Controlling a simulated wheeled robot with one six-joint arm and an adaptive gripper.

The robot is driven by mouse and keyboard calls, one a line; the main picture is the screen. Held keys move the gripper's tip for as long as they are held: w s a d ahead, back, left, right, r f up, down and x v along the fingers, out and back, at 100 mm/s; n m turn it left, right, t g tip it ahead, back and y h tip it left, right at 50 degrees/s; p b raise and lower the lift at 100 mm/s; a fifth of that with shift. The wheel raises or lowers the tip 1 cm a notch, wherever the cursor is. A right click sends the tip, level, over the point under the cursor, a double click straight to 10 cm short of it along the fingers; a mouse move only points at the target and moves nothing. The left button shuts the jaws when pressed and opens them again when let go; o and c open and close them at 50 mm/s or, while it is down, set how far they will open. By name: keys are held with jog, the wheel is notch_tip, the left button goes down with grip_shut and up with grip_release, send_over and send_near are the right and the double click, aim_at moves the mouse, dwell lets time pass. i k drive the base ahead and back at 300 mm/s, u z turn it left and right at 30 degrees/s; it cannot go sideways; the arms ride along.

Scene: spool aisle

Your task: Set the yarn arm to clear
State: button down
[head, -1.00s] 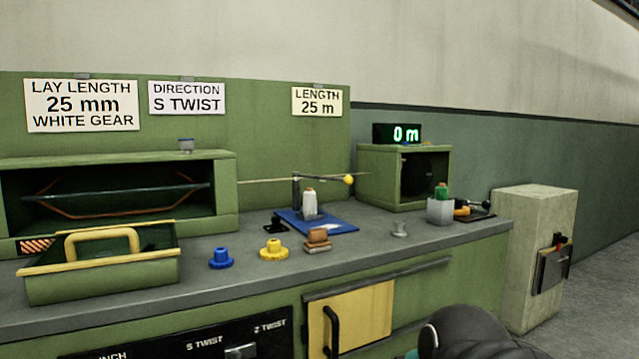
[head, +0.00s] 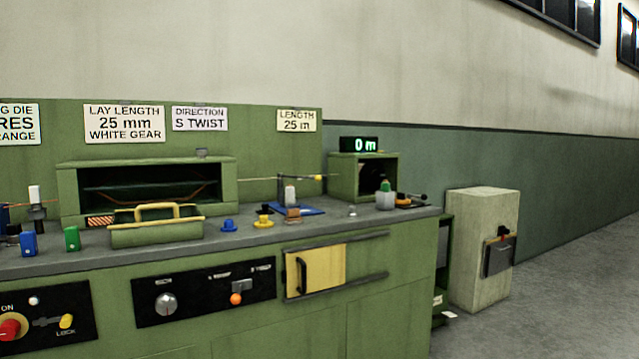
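A thin arm with a yellow ball end (head: 318,177), which looks like the yarn arm, stands near the right end of the green bench in the head view. It reaches rightward from a dark upright post (head: 280,187) beside a blue mat (head: 308,210). A white spool-like piece (head: 291,195) stands on the mat below it. The arm is too small to tell any clear mark or its exact setting. A thin line runs past it toward the green take-up box (head: 343,177). My gripper is not in view.
A green tray (head: 150,236) with a yellow handle, a blue gear (head: 229,225) and a yellow gear (head: 264,221) sit on the bench. Control panels and a yellow door (head: 318,272) are on its front. A pale cabinet (head: 470,240) stands right; floor beyond is clear.

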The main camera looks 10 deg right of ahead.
aim_at(318, 178)
jog(key=z, duration=0.9)
jog(key=i, duration=1.75)
jog(key=u, duration=0.5)
